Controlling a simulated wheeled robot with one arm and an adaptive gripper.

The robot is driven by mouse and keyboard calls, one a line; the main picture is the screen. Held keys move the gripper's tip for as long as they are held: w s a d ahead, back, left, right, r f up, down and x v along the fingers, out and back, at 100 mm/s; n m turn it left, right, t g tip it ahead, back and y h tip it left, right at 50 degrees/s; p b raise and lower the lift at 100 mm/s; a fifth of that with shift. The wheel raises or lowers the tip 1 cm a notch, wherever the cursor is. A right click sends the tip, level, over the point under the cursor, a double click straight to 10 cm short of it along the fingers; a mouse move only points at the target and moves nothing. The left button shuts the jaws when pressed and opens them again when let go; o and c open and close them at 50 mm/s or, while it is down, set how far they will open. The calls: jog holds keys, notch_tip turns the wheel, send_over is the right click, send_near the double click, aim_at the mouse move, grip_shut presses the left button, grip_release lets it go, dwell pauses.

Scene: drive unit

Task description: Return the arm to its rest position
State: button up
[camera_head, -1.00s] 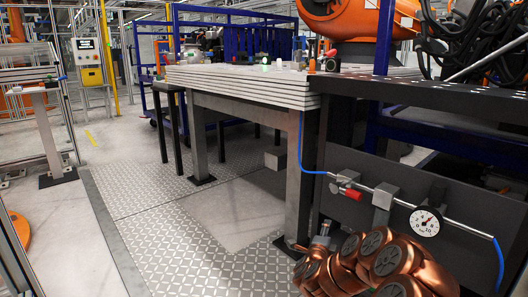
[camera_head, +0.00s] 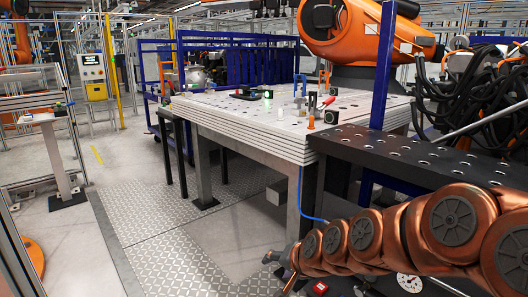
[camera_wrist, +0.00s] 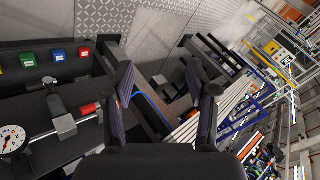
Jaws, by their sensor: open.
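My copper-coloured arm reaches in from the lower right of the head view, in front of the dark perforated bench. My gripper (camera_head: 283,268) is at its left end, low in front of the table leg, and shows small there. In the wrist view my gripper (camera_wrist: 163,95) has two dark fingers spread wide apart. Nothing is between them, only the bench side and floor beyond. My gripper is open and empty.
The light layered worktable (camera_head: 250,125) holds small parts and clamps. The black perforated bench (camera_head: 430,155) adjoins it on the right. A pressure gauge (camera_head: 409,283) sits below my arm; it also shows in the wrist view (camera_wrist: 12,140). Open floor (camera_head: 150,235) lies left.

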jog(key=s+d+r+n+g+h+p, duration=0.1)
jog(key=s+d+r+g+p, duration=0.2)
jog(key=s, duration=0.8)
jog(key=s+d+r+n+g+h+p, duration=0.2)
jog(key=s+d+r+p, duration=0.4)
jog(key=s, duration=0.6)
jog(key=s+d+r+n+g+h+p, duration=0.1)
jog(key=s+d+r+g+p, duration=0.3)
jog(key=s, duration=0.7)
notch_tip(320, 180, up, 4)
jog(key=d+p, duration=0.1)
jog(key=p, duration=0.1)
jog(key=shift+s+d+n+h+p, duration=0.2)
jog(key=shift+s+n+h+p, duration=0.1)
jog(key=shift+n+h, duration=0.1)
jog(key=shift+d+f, duration=0.1)
